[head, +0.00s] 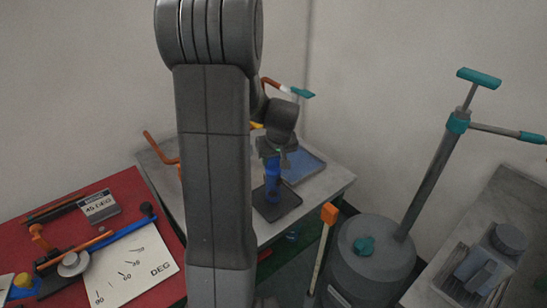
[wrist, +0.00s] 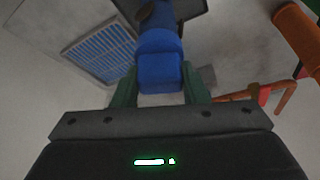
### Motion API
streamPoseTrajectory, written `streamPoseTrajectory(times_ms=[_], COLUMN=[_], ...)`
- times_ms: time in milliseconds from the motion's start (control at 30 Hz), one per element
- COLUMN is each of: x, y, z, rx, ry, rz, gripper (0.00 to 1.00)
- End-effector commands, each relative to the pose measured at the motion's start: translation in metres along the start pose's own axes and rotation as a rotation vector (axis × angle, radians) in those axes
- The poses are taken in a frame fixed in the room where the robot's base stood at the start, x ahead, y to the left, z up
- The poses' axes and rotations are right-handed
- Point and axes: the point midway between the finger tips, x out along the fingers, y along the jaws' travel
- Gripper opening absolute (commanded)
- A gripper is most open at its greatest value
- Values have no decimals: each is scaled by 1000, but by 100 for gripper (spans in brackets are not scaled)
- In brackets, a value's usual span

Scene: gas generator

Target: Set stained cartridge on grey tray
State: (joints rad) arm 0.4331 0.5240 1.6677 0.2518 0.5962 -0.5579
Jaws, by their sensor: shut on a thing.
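My gripper (head: 277,153) is shut on a blue cartridge (head: 272,184), held upright with its lower end over the dark grey tray (head: 287,208). I cannot tell whether the cartridge touches the tray. In the wrist view, the cartridge (wrist: 160,68) sits between the two green fingers of my gripper (wrist: 160,85), and a dark brown patch (wrist: 157,16) shows toward its far end. Part of the dark grey tray (wrist: 188,8) shows beyond it at the top edge.
A blue slatted tray (head: 305,166) lies behind the grey tray on the same table. A red bench (head: 150,285) with an angle gauge stands at left. A grey tank (head: 366,260) with a teal-handled pole stands at right. An orange-handled tool (head: 328,214) stands near the table's front edge.

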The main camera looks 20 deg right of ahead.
Motion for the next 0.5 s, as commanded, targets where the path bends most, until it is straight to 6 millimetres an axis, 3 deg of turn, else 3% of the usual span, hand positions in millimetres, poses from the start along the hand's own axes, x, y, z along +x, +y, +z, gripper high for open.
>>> streamPoseTrajectory(times_ms=[133, 167, 267, 500], x=[4, 3, 2, 2], y=[0, 0, 0, 0], z=[1, 1, 1, 1], rx=[0, 0, 0, 0], ry=[0, 0, 0, -1], rz=[0, 0, 0, 0], gripper=[3, 41, 61, 61])
